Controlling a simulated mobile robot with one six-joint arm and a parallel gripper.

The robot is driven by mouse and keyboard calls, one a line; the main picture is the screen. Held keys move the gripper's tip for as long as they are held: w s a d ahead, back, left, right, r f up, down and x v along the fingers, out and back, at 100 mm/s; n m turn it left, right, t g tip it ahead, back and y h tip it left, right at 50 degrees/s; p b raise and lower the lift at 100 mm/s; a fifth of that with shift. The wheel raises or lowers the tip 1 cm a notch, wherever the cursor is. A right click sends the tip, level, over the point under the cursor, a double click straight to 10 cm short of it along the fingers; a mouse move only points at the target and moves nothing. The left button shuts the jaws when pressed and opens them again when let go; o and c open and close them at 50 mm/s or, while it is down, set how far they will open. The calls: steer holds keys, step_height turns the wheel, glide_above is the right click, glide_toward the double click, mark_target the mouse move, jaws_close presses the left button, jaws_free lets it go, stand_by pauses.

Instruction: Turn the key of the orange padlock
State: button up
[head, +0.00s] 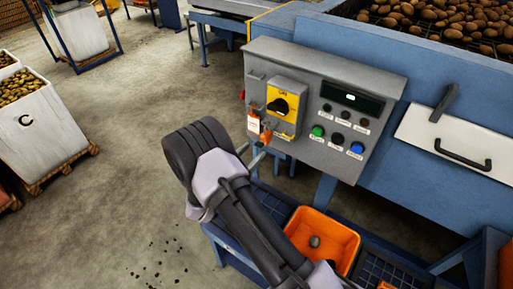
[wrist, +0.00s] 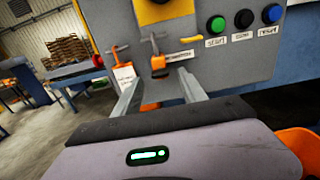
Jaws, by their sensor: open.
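The orange padlock (wrist: 158,62) hangs under a small metal bar on the grey control box, left of a white label strip. It also shows small in the head view (head: 266,136), near the box's lower left corner. A small dark part sits at its lower side; I cannot make out the key clearly. Another orange piece (wrist: 150,106) shows lower, between my fingers. My gripper (wrist: 161,71) is open, its two fingers pointing at the box on either side of the padlock. I see no contact with it.
A white tag (wrist: 124,78) hangs left of the padlock. The yellow switch plate (head: 284,106) with a black knob is above. Green, black and blue buttons are to the right. An orange bin (head: 334,233) stands below. Open floor lies left.

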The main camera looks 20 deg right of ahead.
mark_target(258, 146)
steer(key=x, duration=0.3)
jaws_close()
